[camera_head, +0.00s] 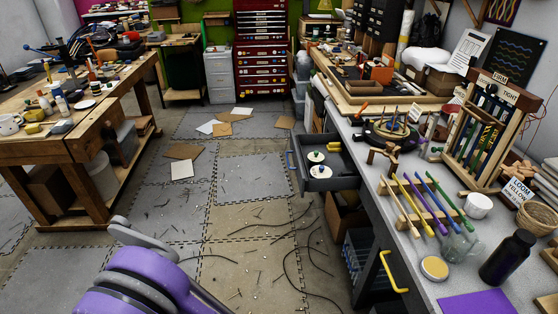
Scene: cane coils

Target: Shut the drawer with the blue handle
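A grey drawer (328,184) stands open on the left side of the long grey-topped workbench, near the middle of the view. Its front faces left and carries a blue-grey handle (291,161). Two pale, round items (317,157) with dark centres lie inside it. A purple and grey part of my own arm shows at the lower left, well apart from the drawer. Neither gripper shows in this view.
A yellow handle (392,272) is on the bench front nearer to me. The workbench (405,255) holds a rack of coloured rods, cups and a dark bottle (507,257). Cables, sticks and cardboard litter the floor. A wooden table (75,145) stands left.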

